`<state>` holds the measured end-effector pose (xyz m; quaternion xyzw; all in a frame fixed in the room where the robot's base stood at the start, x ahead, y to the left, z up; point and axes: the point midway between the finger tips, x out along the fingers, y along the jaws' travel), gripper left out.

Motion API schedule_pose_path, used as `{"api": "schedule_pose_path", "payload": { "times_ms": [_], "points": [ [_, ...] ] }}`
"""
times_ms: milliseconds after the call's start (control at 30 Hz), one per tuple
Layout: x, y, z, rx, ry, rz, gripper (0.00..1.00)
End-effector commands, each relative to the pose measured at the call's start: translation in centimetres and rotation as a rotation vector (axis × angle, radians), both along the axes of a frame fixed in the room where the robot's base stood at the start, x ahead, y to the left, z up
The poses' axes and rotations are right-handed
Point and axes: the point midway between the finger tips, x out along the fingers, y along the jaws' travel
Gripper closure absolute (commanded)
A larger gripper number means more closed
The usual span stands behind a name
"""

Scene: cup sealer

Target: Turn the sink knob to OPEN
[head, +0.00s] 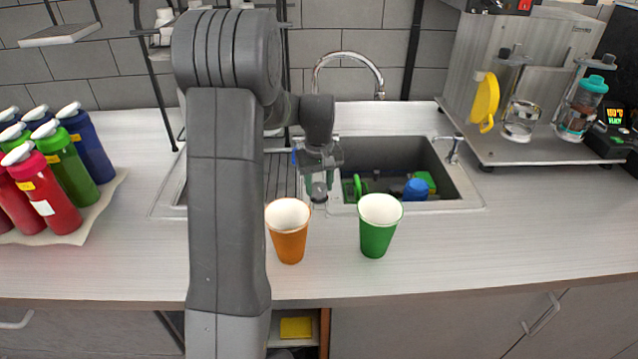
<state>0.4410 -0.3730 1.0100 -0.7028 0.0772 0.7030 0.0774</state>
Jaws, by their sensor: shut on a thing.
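My gripper (318,184) points down at the front edge of the sink (470,204), just behind the orange cup. I cannot read any OPEN mark or the knob's turn angle at this size. The chrome faucet (348,56) arches over the back of the sink. A chrome fitting with a lever (455,148) stands on the sink's right rim. My arm hides the left part of the sink.
An orange cup (289,236) and a green cup (377,232) stand close in front of the gripper. A blue item (416,190) and green items lie in the basin. Several bottles (60,200) stand at left, the sealer machine (520,90) at right. The right front counter is clear.

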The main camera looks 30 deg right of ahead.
Motion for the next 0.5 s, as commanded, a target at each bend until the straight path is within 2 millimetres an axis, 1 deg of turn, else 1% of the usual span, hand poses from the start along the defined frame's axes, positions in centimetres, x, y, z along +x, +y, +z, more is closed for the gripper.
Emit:
{"api": "schedule_pose_path", "payload": {
  "times_ms": [233,500],
  "points": [
    [0.04,-0.01,0.04,-0.001,-0.001,-0.094,0.82],
    [0.05,-0.02,0.08,-0.001,-0.001,-0.105,0.82]
  ]
}}
